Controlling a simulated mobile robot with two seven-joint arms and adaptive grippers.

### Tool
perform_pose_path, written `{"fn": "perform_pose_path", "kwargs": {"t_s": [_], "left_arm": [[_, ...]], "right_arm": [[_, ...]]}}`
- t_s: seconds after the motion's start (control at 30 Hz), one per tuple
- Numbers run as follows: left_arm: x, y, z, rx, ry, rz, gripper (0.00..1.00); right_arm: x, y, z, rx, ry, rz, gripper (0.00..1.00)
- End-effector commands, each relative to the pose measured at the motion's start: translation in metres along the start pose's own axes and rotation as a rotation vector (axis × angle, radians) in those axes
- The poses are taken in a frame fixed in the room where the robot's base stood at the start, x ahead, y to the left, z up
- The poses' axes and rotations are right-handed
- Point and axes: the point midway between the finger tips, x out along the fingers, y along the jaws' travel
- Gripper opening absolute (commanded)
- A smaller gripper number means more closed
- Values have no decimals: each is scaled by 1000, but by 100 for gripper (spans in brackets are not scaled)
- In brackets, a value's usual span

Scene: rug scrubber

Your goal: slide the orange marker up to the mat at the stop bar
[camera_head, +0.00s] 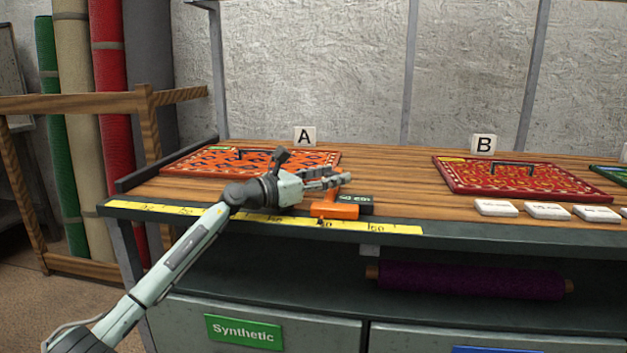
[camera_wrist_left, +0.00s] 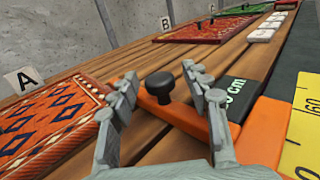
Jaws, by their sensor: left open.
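The orange marker (camera_head: 336,210) sits at the bench's front edge on the yellow ruler (camera_head: 390,228), near its right end. In the left wrist view, its orange arm (camera_wrist_left: 178,115) reaches over the wood and carries a black knob (camera_wrist_left: 160,86). The orange mat with blue diamonds (camera_head: 312,158) lies left of the marker by block A, against the dark stop bar (camera_head: 166,164); a gap separates mat and marker. My left gripper (camera_head: 336,179) is open above the marker, its fingers (camera_wrist_left: 162,78) either side of the knob. Contact cannot be told. My right gripper is out of view.
A red mat (camera_head: 520,178) lies by block B (camera_head: 484,144), with several white tiles (camera_head: 496,208) in front. Bare wood (camera_head: 400,185) separates the mats. Rolled rugs stand left behind a wooden rail (camera_head: 70,103).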

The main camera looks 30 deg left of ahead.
Motion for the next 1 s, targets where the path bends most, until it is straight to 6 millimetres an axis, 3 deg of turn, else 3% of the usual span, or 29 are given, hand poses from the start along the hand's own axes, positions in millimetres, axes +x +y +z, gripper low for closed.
{"fn": "perform_pose_path", "kwargs": {"t_s": [0.3,0.5,0.7,1.0], "left_arm": [[-67,0,-2,3,7,0,48],[-98,0,-2,1,4,1,48],[-110,0,0,1,2,0,48],[-111,0,0,1,1,0,48]], "right_arm": [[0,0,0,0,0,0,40],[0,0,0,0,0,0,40],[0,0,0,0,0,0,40],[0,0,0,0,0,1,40]]}}
